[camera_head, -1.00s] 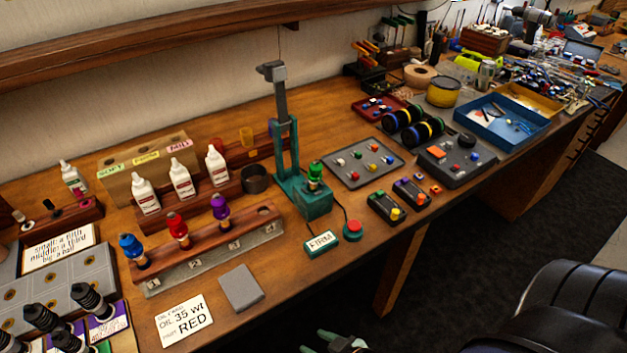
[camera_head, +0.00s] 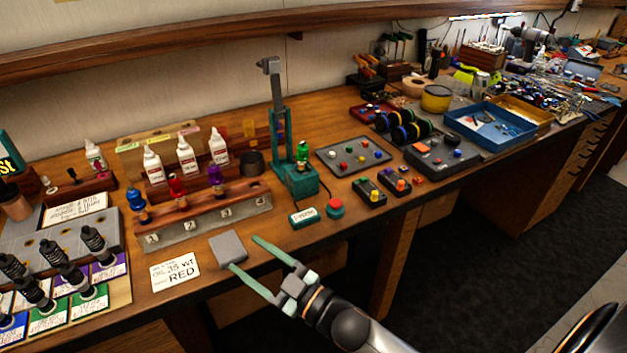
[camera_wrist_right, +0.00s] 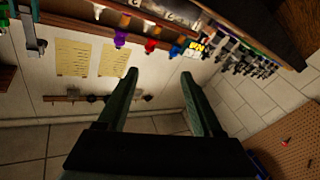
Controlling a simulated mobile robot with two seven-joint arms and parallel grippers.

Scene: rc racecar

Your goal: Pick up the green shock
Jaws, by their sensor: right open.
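The green shock (camera_head: 303,153) stands upright in the teal press (camera_head: 300,181) at the middle of the bench, in the head view. My right gripper (camera_head: 248,256) is open and empty, with its fingers at the bench's front edge beside a grey square pad (camera_head: 228,248). It is apart from the green shock, to its lower left in the picture. In the right wrist view my open right gripper (camera_wrist_right: 159,74) has nothing between its fingers. My left gripper is not in view.
A wooden rack (camera_head: 220,204) holds a blue shock (camera_head: 136,199), a red shock (camera_head: 177,187) and a purple shock (camera_head: 216,175) left of the press. A sign (camera_head: 303,217) and a red button (camera_head: 335,207) lie in front of the press. Several black shocks stand at lower left.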

